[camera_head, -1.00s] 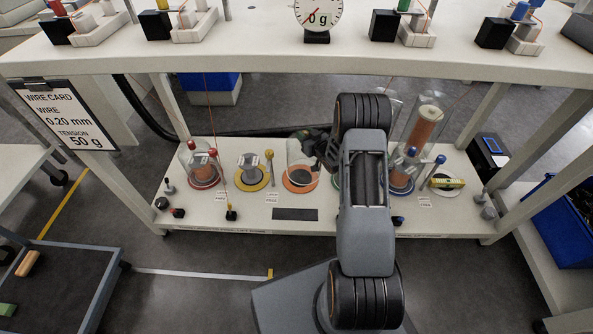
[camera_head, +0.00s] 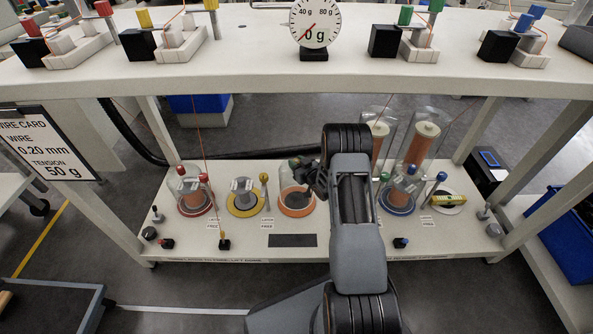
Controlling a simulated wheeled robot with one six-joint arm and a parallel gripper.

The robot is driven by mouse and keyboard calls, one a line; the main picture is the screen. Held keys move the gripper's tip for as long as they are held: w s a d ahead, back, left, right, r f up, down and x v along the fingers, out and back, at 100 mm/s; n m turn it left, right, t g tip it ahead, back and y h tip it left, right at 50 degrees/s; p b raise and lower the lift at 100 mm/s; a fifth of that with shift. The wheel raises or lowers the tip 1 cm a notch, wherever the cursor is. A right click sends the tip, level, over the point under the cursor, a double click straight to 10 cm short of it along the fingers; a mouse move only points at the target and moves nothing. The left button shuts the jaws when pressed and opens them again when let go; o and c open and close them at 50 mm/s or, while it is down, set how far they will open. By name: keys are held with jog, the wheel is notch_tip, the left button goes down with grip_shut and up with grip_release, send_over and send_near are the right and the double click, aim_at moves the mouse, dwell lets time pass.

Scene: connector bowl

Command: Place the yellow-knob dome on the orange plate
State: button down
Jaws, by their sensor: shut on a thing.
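A clear dome (camera_head: 291,184) stands at the orange plate (camera_head: 297,211), left of my arm. It looks upright and over the plate. I cannot tell whether its rim touches the plate. My gripper (camera_head: 306,173) is beside the dome's upper part and is shut on it, with the jaws partly hidden by my own wrist. A small greenish spot shows near the dome's top; I cannot make out a yellow knob there. The yellow plate (camera_head: 245,209) to the left carries a grey spool and no dome.
A red-knob dome (camera_head: 187,184) stands at the far left and a blue-knob dome (camera_head: 399,188) at right. A yellow-topped post (camera_head: 264,183) stands between the yellow and orange plates. Tall tubes with orange spools (camera_head: 421,145) rise behind. The upper tabletop (camera_head: 250,75) overhangs the shelf.

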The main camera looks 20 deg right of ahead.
jog(key=shift+f+b, duration=0.4)
jog(key=shift+f, duration=1)
jog(key=shift+f, duration=0.15)
jog(key=c, duration=0.8)
grip_release()
jog(key=shift+r, duration=0.2)
jog(key=shift+s+r, duration=0.1)
jog(key=shift+s, duration=0.2)
jog(key=shift+p+v, duration=1.85)
jog(key=shift+v, duration=3.85)
